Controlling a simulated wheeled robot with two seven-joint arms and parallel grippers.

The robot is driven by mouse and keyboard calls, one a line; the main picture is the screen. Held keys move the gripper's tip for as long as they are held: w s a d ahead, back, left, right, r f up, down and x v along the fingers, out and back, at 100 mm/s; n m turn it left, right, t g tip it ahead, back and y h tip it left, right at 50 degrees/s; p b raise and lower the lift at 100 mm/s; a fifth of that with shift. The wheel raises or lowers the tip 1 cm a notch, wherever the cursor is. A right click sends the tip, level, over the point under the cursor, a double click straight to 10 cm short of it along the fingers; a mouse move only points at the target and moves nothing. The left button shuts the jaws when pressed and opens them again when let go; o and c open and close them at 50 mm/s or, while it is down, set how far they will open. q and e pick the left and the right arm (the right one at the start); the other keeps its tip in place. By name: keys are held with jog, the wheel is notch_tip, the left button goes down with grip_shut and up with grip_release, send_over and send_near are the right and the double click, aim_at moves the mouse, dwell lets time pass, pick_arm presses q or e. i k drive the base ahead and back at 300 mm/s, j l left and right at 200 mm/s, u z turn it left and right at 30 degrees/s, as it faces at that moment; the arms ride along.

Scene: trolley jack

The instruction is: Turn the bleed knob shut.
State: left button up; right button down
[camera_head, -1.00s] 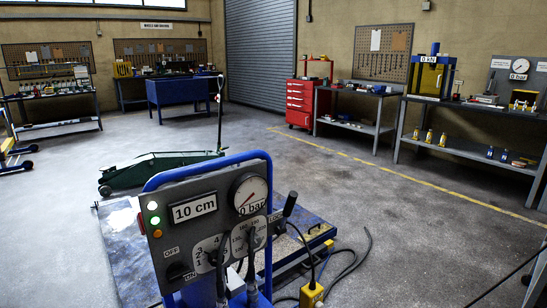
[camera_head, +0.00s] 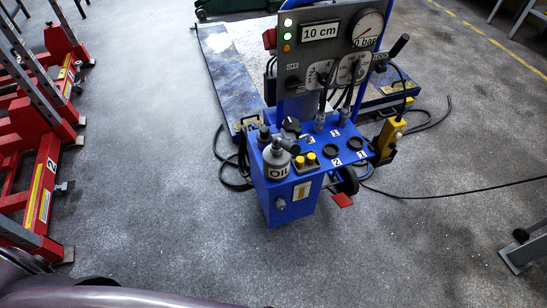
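No part is clearly marked as the bleed knob, and I cannot tell which one it is. A green trolley jack (camera_head: 235,5) shows only its lower edge at the top of the view; its handle and any knob there are out of frame. A blue control cart (camera_head: 285,200) stands upright at centre right. Its panel (camera_head: 312,62) has a dial gauge (camera_head: 367,29), a "10 cm" display (camera_head: 320,32) and a dark rotary switch (camera_head: 292,83). A small black knob (camera_head: 291,125) stands on the cart's top. Neither of my grippers is in view.
A white "OIL" bottle (camera_head: 277,162) stands on the cart. A yellow pendant (camera_head: 388,135) hangs at its right, with black hoses on the floor. A blue platform (camera_head: 228,75) lies behind. Red stands (camera_head: 48,165) line the left. The floor between is clear.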

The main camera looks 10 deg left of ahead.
aim_at(280, 203)
jog(key=k+j+u, duration=0.1)
jog(key=k+j, duration=0.15)
jog(key=i+j+z, duration=0.25)
jog(key=j, duration=0.3)
jog(key=i+j+z, duration=0.25)
jog(key=j, duration=0.4)
jog(key=k, duration=0.55)
